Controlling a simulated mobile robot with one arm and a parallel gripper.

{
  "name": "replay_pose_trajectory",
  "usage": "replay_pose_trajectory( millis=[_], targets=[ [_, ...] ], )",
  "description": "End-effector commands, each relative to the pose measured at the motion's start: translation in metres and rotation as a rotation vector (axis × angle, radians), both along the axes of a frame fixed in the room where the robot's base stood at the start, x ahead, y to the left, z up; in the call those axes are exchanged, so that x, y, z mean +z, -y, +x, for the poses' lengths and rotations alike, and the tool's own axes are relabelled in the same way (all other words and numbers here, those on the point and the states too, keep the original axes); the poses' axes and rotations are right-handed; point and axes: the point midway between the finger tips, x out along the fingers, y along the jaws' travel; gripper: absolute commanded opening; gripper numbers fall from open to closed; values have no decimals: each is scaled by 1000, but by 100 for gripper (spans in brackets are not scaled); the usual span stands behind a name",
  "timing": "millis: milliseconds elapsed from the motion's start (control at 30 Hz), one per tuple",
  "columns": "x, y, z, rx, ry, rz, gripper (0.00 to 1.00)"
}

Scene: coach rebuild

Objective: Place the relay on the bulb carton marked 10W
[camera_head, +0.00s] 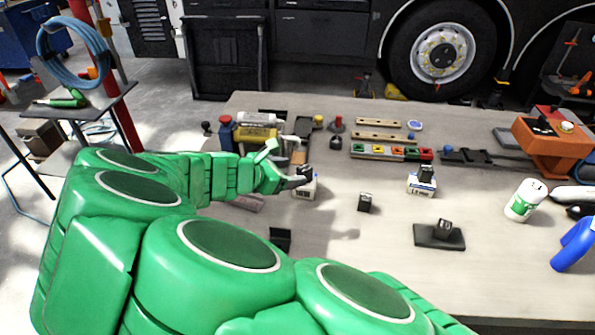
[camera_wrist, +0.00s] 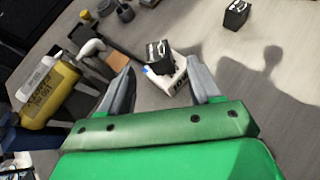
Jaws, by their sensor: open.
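My gripper (camera_wrist: 162,67) is open, its fingers apart around the near side of a small white carton (camera_wrist: 180,76) in the wrist view. A black relay (camera_wrist: 157,51) sits on that carton, tilted in the picture. In the head view my gripper (camera_head: 286,168) partly hides this carton (camera_head: 306,192). A second white-and-blue carton (camera_head: 421,187) stands to the right with a black relay (camera_head: 426,173) on top. Another black relay (camera_head: 366,202) stands on the bench between the cartons. I cannot read the carton markings surely.
A row of coloured blocks (camera_head: 390,152) and wooden strips lie behind. A yellow can (camera_wrist: 49,94) and other items crowd the left. A white bottle (camera_head: 525,200), a blue object (camera_head: 573,246) and an orange box (camera_head: 552,140) are right.

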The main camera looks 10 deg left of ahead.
Motion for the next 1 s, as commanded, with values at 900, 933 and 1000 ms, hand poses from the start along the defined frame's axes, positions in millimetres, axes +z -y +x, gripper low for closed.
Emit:
replay_pose_trajectory(
  millis=[900,933,1000],
  targets=[
    [34,-38,-44,-3,0,4,63],
    [34,-36,-43,-10,2,8,63],
    [35,-25,-42,-45,5,29,63]
  ],
)
